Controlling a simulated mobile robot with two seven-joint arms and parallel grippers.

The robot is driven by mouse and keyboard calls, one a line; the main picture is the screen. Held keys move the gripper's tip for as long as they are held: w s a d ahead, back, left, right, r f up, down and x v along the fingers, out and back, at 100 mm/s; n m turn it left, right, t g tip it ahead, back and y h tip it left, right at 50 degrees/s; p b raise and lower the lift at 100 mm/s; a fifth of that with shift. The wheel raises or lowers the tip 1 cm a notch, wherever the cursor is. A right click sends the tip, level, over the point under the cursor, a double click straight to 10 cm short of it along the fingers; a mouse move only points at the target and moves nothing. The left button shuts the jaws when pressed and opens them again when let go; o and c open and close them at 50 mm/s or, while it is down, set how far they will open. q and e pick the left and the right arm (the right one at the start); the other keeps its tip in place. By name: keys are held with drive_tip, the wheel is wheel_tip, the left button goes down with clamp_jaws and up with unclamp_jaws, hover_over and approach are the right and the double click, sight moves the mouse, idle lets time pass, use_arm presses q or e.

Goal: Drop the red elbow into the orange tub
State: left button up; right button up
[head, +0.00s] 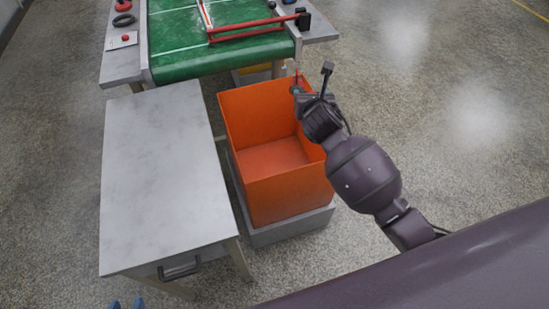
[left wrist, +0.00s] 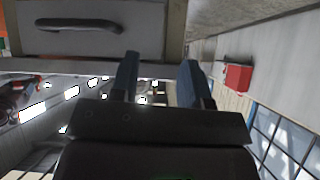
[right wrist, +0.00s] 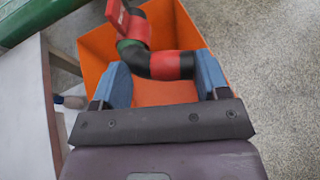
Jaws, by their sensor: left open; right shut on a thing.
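The orange tub (head: 285,195) stands open on a grey base, right of the grey table, and looks empty inside. My right gripper (head: 297,90) is over the tub's far right corner. In the right wrist view it is shut on the red elbow (right wrist: 173,65), a bent red and black pipe piece with a green band and a red lever. The orange tub (right wrist: 96,47) lies below the elbow there. In the head view only a little of the elbow shows. My left gripper (head: 126,304) is at the bottom edge by the table; its fingers are apart and empty (left wrist: 160,80).
The grey table (head: 165,170) has a drawer handle (head: 180,268) on its near side. A green conveyor (head: 220,45) with a red bar stands beyond the tub. Bare floor lies to the right. A red box (left wrist: 237,77) hangs on a wall.

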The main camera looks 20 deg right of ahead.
drive_tip(key=w+a+f+b, duration=0.1)
drive_tip(key=w+f+b, duration=0.3)
drive_tip(key=f, duration=0.4)
drive_tip(key=w+a+f+m+h+b, duration=0.1)
drive_tip(key=w+a+f+b, duration=0.1)
drive_tip(key=w+f, duration=0.3)
wheel_tip(320, 180, down, 4)
drive_tip(key=shift+w+f+b, duration=0.2)
drive_tip(key=shift+f+b, duration=0.05)
drive_tip(key=shift+b, duration=0.65)
drive_tip(key=o, duration=1)
use_arm(q)
drive_tip(key=shift+m+g, duration=0.4)
drive_tip(key=shift+m, duration=0.1)
drive_tip(key=f, duration=0.6)
drive_tip(key=shift+d, duration=0.2)
